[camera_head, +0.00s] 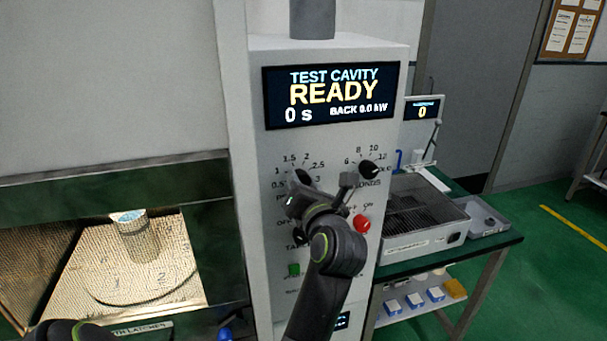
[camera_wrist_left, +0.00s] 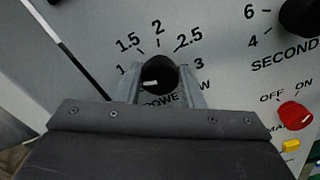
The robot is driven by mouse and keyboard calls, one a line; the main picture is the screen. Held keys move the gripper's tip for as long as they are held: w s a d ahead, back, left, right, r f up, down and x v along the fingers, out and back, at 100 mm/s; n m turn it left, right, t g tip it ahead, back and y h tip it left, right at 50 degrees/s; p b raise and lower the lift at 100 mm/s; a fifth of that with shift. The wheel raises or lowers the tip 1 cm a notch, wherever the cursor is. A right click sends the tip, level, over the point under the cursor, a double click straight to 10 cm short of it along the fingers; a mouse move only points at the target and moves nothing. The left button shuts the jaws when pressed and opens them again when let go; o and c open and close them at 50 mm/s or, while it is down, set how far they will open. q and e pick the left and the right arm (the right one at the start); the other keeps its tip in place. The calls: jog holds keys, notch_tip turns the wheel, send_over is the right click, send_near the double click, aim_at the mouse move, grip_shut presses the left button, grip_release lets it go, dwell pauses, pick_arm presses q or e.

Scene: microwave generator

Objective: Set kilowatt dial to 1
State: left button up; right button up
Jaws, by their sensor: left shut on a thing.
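The kilowatt dial (camera_wrist_left: 160,72) is a black round knob on the grey front panel, with a scale of 1, 1.5, 2, 2.5 and 3 around it in the wrist view. Its white mark points left, roughly towards the 1 side; the exact setting is hard to tell. In the head view the dial (camera_head: 303,177) is partly hidden behind my left gripper (camera_head: 300,194). My left gripper is shut on the dial, one finger on each side. My right gripper is not in view.
The seconds dial (camera_head: 368,167) and a red on/off knob (camera_head: 361,224) sit close to the right. A green button (camera_head: 294,269) is below. The display (camera_head: 331,93) reads READY. An open lit cavity (camera_head: 125,265) is at left, a bench (camera_head: 489,252) at right.

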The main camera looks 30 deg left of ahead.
pick_arm(q)
jog(key=shift+m+p, duration=0.3)
jog(key=shift+m, duration=0.2)
jog(key=o, duration=1)
jog(key=shift+d, duration=0.1)
